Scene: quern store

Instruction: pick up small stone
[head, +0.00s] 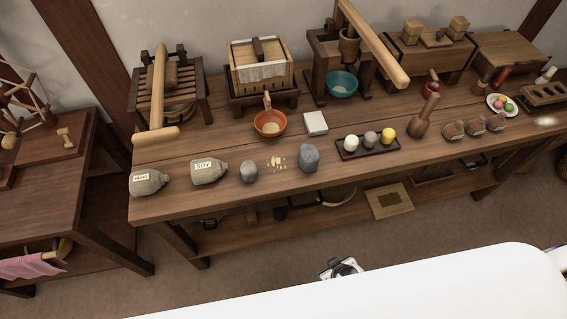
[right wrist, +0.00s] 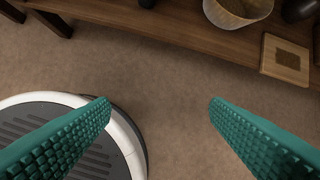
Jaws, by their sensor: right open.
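The small stone (head: 249,171) is a rounded grey lump near the front edge of the wooden table (head: 200,205). It stands between the sack labelled SOY (head: 208,172) and some yellow crumbs (head: 276,162). A larger, taller grey stone (head: 309,158) stands to the right of the crumbs. My right gripper (right wrist: 160,105) is open and empty over the floor, with its two green ridged fingers wide apart. A small part of an arm shows low in the head view, below and in front of the table. My left gripper is not in view.
Behind the stones are an orange bowl (head: 270,123), a white block (head: 315,124) and a dark tray (head: 368,148) with several balls. Another sack (head: 148,182) is at the left end. A low shelf holds a board (head: 390,200). The floor before the table is clear.

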